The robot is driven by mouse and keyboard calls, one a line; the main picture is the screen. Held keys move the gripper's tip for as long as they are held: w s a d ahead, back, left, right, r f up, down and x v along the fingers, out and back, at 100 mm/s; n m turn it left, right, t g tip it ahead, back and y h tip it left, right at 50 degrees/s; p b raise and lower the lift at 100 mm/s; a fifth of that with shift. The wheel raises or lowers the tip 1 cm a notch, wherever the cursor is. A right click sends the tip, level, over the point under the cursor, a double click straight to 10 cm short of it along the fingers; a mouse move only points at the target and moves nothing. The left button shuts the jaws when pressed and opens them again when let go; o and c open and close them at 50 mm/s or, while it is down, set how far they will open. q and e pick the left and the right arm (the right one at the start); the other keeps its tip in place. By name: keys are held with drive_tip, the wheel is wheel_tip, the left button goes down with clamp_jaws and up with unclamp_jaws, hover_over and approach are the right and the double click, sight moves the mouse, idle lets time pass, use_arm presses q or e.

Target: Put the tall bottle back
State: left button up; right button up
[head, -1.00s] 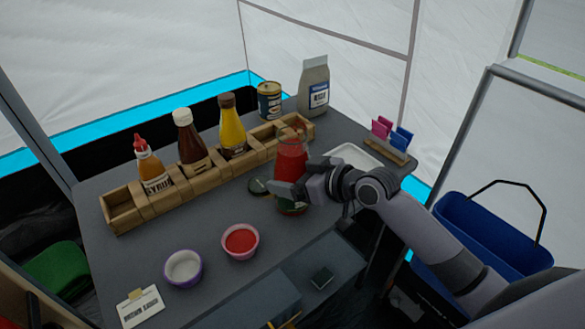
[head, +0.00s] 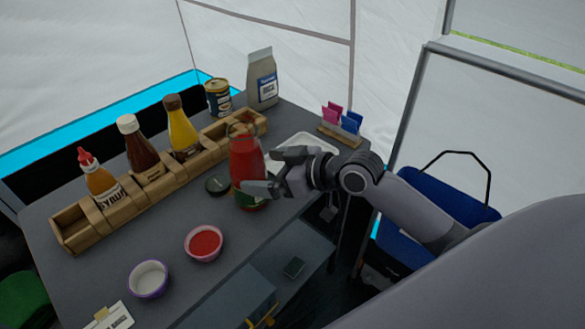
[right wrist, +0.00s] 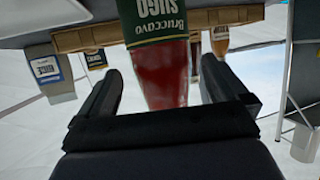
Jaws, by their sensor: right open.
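The tall bottle (head: 246,157) is clear glass with red sauce and a green label. It stands upright on the dark table, in front of the wooden rack (head: 121,212). My right gripper (head: 262,171) is open at the bottle's right side, its lower finger crossing in front of the label. In the right wrist view the bottle (right wrist: 163,75) shows inverted between the two spread fingers, apart from both. The rack holds a syrup bottle (head: 99,181), a brown bottle (head: 138,150) and a yellow bottle (head: 183,133). Its left end compartment and right part look empty. My left gripper is out of view.
A dark lid (head: 218,185) lies left of the tall bottle. A red-filled bowl (head: 204,243) and a pale bowl (head: 148,279) stand nearer. A white tray (head: 309,140), packet holder (head: 340,136), can (head: 218,98) and carton (head: 262,80) stand farther back.

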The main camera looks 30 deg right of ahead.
drive_tip(key=v, duration=0.6)
drive_tip(key=s+f+m+h, duration=0.1)
drive_tip(key=f, duration=0.3)
drive_tip(key=s+f+m+h, duration=0.1)
drive_tip(key=s+f, duration=0.1)
drive_tip(key=f, duration=0.2)
drive_tip(key=s+f+m, duration=0.1)
drive_tip(key=s+f, duration=0.1)
drive_tip(key=f, duration=0.2)
drive_tip(key=shift+d+f+h, duration=0.1)
drive_tip(key=shift+f+h, duration=0.05)
drive_tip(key=shift+h, duration=0.25)
drive_tip(key=s+a+f+m+h, duration=0.1)
drive_tip(key=s+f+h, duration=0.1)
drive_tip(key=s+f, duration=0.9)
drive_tip(key=shift+a+m+g+h, duration=0.3)
drive_tip(key=shift+a+g+h, duration=0.1)
wheel_tip(320, 180, up, 3)
drive_tip(key=p, duration=0.2)
drive_tip(key=shift+f+p, duration=0.2)
drive_tip(key=shift+p, duration=0.15)
